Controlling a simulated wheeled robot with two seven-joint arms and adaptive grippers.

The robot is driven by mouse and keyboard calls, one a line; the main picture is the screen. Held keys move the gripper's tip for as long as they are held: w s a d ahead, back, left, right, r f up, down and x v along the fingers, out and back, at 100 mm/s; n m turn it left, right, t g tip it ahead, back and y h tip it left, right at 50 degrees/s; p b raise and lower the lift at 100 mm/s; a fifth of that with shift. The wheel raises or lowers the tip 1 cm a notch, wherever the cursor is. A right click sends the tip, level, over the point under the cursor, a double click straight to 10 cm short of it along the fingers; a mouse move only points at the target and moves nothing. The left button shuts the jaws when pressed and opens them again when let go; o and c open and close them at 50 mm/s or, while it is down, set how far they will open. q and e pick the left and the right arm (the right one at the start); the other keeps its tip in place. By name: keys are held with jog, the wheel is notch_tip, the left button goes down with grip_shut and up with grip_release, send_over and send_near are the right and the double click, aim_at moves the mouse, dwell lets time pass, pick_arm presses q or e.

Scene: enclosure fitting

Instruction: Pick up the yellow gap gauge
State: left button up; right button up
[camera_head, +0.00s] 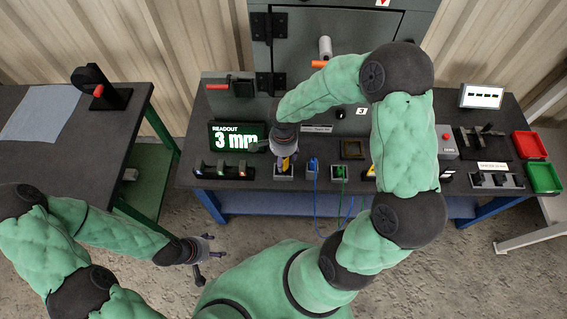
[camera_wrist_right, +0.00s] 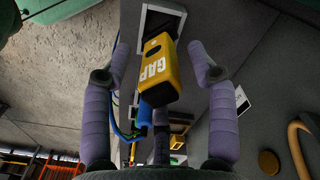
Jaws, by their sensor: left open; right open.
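The yellow gap gauge (camera_wrist_right: 160,73), marked GAP, stands in a pale-rimmed holder (camera_wrist_right: 165,12) in the right wrist view. My right gripper (camera_wrist_right: 158,60) is open, with one purple-padded finger on each side of the gauge. Gaps show between the fingers and the gauge, so it is not gripped. In the head view my right gripper (camera_head: 285,160) is above the bench by the readout, and hides most of the gauge. My left gripper (camera_head: 205,258) is open and empty, low over the floor in front of the benches.
A readout (camera_head: 237,137) shows 3 mm beside a strip with small lights (camera_head: 222,172). Blue (camera_head: 313,166) and green (camera_head: 340,173) plugs with cables stand right of the holder. Red (camera_head: 528,146) and green (camera_head: 545,178) trays sit at the far right. A grey enclosure (camera_head: 300,50) stands behind.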

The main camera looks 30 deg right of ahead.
grip_shut()
jog(key=shift+r, duration=0.1)
